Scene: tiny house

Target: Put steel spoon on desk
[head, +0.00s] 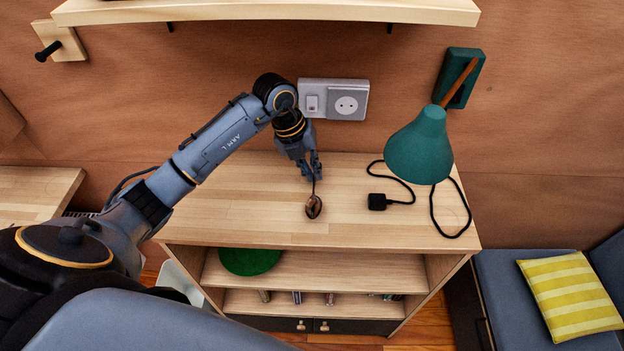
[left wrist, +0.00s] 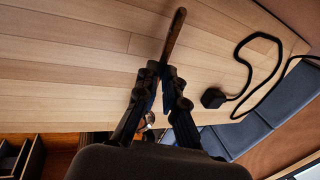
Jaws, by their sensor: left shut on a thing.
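The steel spoon (head: 313,208) shows in the head view as a dark, shiny bowl below my left gripper (head: 312,172). My left gripper is shut on the spoon's handle. In the left wrist view the brown handle (left wrist: 175,32) sticks out past the fingertips (left wrist: 165,72), and a shiny part shows between the fingers. The desk (head: 245,210) is a light wooden top, and the spoon is over its middle. I cannot tell whether the spoon touches the wood. My right gripper is not in view.
A green lamp (head: 420,145) overhangs the desk's right side. Its black cable and plug (head: 377,201) lie right of the spoon. A socket (head: 347,103) is on the wall behind. Open shelves (head: 330,268) are below. The desk's left part is clear.

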